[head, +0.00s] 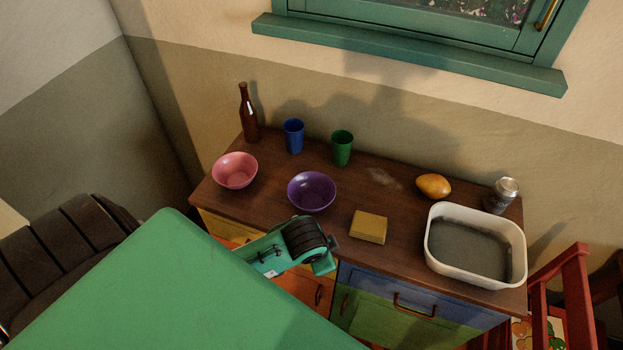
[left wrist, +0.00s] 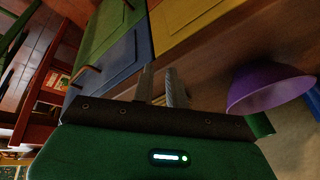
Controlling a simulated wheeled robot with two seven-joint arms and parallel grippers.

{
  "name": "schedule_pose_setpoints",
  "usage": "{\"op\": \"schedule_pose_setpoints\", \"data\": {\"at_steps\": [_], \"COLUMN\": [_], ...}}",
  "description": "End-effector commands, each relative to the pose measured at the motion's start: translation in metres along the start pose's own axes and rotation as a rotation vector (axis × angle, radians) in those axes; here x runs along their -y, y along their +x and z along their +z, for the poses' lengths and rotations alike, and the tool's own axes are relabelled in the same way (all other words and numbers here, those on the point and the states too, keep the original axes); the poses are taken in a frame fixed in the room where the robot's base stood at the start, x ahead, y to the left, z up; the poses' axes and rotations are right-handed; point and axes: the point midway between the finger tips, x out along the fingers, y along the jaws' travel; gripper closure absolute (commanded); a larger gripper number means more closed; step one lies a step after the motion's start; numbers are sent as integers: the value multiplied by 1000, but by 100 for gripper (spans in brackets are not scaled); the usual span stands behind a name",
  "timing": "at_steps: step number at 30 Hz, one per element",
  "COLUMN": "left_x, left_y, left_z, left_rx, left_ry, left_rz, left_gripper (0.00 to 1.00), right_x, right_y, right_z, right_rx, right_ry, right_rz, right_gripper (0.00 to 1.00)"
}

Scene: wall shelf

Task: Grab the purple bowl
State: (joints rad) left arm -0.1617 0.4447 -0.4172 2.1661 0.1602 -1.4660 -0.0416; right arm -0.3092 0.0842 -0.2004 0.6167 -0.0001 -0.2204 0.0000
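The purple bowl (head: 312,192) stands upright on the dark wooden cabinet top, near its front edge, left of centre in the head view. It also shows at the right of the left wrist view (left wrist: 268,88). My left gripper (left wrist: 159,86) shows two grey fingers with a narrow gap between them and nothing held. In the head view the left arm's green and black end is just in front of the cabinet edge, below the bowl and apart from it; its fingertips are not clear there. My right gripper is in neither view.
A pink bowl (head: 235,171) stands left of the purple bowl. A brown bottle (head: 248,113), blue cup (head: 293,136) and green cup (head: 342,148) stand behind. A yellow block (head: 368,227), orange-yellow fruit (head: 433,186), can (head: 501,195) and white tub (head: 516,245) are to the right.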

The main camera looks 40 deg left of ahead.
Motion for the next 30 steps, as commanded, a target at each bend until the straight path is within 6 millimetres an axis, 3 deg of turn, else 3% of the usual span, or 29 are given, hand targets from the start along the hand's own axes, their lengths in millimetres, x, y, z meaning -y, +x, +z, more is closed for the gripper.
{"op": "schedule_pose_setpoints", "data": {"at_steps": [6,12,17,22,30], "left_x": [46,86,104,112,123], "left_y": [-45,-73,-86,-77,-28], "left_z": [-27,-26,-21,-17,-11], "left_rx": [35,123,171,191,188], "left_ry": [253,409,462,474,472], "left_rz": [-86,-161,-193,-199,-199], "left_gripper": [86,86,86,86,86], "right_x": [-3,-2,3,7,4], "right_y": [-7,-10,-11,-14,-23], "right_z": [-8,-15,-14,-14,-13], "right_rx": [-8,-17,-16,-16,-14], "right_ry": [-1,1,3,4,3], "right_rz": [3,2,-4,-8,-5], "right_gripper": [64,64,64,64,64]}}
